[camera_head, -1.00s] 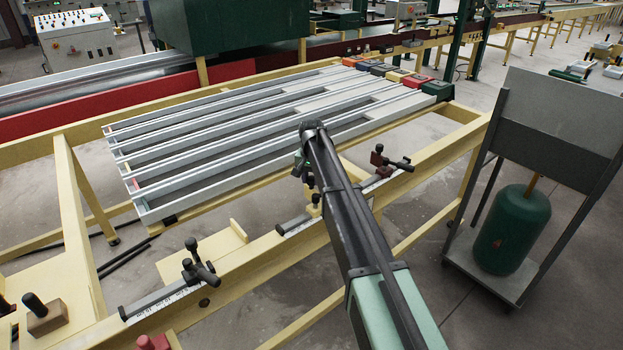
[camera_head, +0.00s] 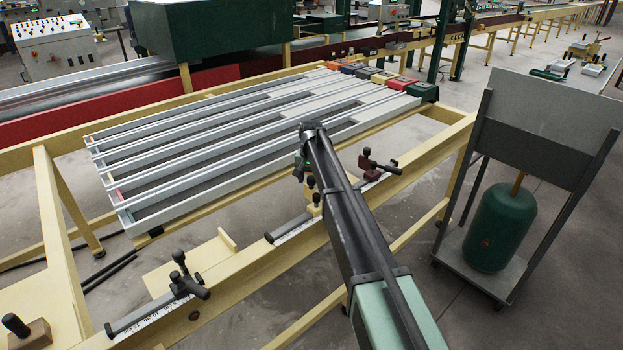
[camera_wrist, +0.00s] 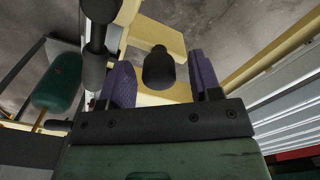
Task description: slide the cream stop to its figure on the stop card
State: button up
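My gripper (camera_wrist: 162,78) shows in the wrist view with two purple finger pads set apart. A dark round knob (camera_wrist: 158,68) sits between them, with a visible gap on each side. Cream surfaces lie behind the knob; I cannot tell which part belongs to the stop. In the head view my arm's end hides most of the gripper. The cream stop (camera_head: 313,190) shows partly beside my arm, on the yellow beam. A grey panel (camera_head: 552,105) stands on a wheeled frame at the right; no stop figures are readable on it.
A dark red stop (camera_head: 378,166) is on the beam right of my arm, and a black stop (camera_head: 184,278) is at the left. Scale strips (camera_head: 145,314) lie along the beam. A rack of metal channels (camera_head: 160,165) lies behind. A green tank (camera_head: 496,228) stands at the right.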

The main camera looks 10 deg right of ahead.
jog(key=shift+r, duration=0.1)
notch_tip(320, 180, up, 11)
jog(key=p, duration=1.1)
jog(key=shift+f, duration=0.2)
jog(key=shift+c, duration=0.5)
